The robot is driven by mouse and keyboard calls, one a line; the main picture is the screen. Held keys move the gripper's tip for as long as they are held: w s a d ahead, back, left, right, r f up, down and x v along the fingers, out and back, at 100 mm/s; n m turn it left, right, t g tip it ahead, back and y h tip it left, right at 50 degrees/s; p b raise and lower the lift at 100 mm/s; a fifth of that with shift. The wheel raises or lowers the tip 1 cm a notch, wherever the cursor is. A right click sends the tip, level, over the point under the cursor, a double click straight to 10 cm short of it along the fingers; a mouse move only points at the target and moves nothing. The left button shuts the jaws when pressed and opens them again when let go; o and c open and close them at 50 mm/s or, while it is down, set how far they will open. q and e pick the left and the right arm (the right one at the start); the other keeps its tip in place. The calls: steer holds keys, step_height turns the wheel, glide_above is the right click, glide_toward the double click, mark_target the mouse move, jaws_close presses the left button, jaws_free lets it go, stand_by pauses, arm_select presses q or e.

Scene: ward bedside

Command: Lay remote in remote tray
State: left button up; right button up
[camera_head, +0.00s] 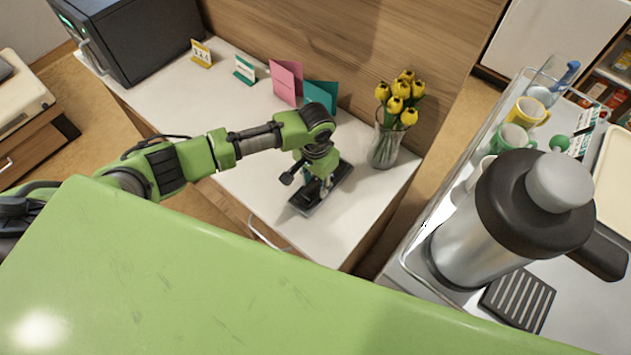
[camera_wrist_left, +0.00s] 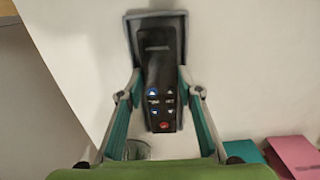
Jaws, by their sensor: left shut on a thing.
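The black remote (camera_wrist_left: 158,75), with blue and red buttons, lies lengthwise between the teal-padded fingers of my left gripper (camera_wrist_left: 160,88) in the left wrist view. My left gripper (camera_head: 316,186) is shut on it and points down over the bedside cabinet in the head view. The dark remote tray (camera_head: 338,178) lies on the white cabinet top under the gripper. Its rim (camera_wrist_left: 156,17) shows around the remote's far end. The remote's near end reaches out past the tray's visible part. I cannot tell whether the remote touches the tray floor. My right gripper is out of view.
A glass vase of yellow tulips (camera_head: 387,140) stands right of the tray. Pink (camera_head: 286,82) and teal cards (camera_head: 320,95) stand behind it. A trolley with a large steel flask (camera_head: 480,235) stands at the right.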

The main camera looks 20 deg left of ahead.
arm_select(q)
steer(key=o, duration=1.2)
steer(key=shift+o, duration=0.2)
step_height(320, 180, up, 12)
steer(key=shift+s+d+f, duration=0.1)
